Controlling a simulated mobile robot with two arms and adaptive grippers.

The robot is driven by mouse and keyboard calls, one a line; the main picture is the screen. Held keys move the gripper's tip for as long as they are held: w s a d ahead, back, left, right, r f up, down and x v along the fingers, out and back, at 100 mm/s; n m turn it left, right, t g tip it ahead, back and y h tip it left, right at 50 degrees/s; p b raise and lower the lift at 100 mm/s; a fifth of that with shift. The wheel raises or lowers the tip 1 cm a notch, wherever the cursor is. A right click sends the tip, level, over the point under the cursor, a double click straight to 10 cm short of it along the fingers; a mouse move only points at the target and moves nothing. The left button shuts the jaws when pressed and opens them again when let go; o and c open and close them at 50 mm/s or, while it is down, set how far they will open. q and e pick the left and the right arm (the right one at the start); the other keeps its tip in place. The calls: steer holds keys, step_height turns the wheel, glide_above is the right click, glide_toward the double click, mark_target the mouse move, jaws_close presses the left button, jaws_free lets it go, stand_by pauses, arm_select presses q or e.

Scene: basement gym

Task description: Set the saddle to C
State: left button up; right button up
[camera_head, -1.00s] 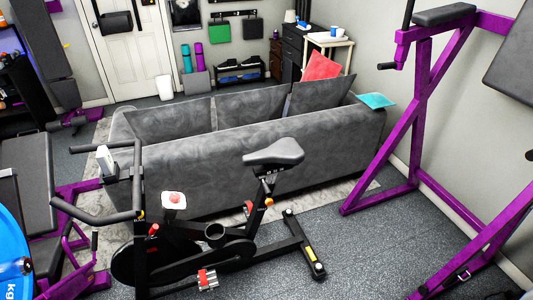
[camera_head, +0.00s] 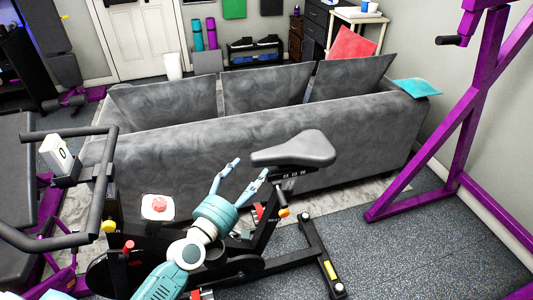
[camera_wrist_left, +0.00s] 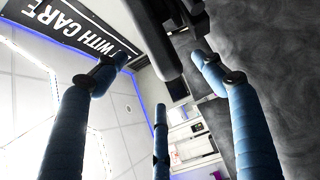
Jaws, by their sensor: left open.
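The exercise bike's saddle (camera_head: 295,150) is dark grey and sits on a black slider with small pale markings (camera_head: 293,174), too small to read surely. An orange knob (camera_head: 283,212) is on the post below it. My left gripper (camera_head: 246,180) is open and empty, just left of the saddle's nose and slider, its fingers pointing up and right. In the left wrist view its blue fingers are spread around a dark bike part (camera_wrist_left: 150,45), apparently not gripped. My right gripper is not in view.
The grey sofa (camera_head: 200,145) stands close behind the bike. The handlebars (camera_head: 100,190) are at the left, with a white display (camera_head: 58,153). A purple rack (camera_head: 465,120) stands at the right. Grey floor (camera_head: 390,260) is free right of the bike.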

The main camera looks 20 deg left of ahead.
mark_target(266, 155)
arm_select(q)
steer(key=shift+w+d+r, duration=0.15)
steer(key=shift+w+r, duration=0.15)
steer(key=shift+w, duration=0.05)
steer(key=w, duration=0.2)
steer(key=w+d, duration=0.1)
steer(key=w, duration=0.1)
steer(key=shift+w, duration=0.2)
steer(key=w, duration=0.3)
steer(key=shift+w+d+f, duration=0.15)
steer(key=shift+w+d, duration=0.2)
steer(key=shift+w, duration=0.05)
steer(key=shift+w+d+b, duration=0.1)
steer(key=shift+w+b, duration=0.2)
steer(key=shift+w, duration=0.2)
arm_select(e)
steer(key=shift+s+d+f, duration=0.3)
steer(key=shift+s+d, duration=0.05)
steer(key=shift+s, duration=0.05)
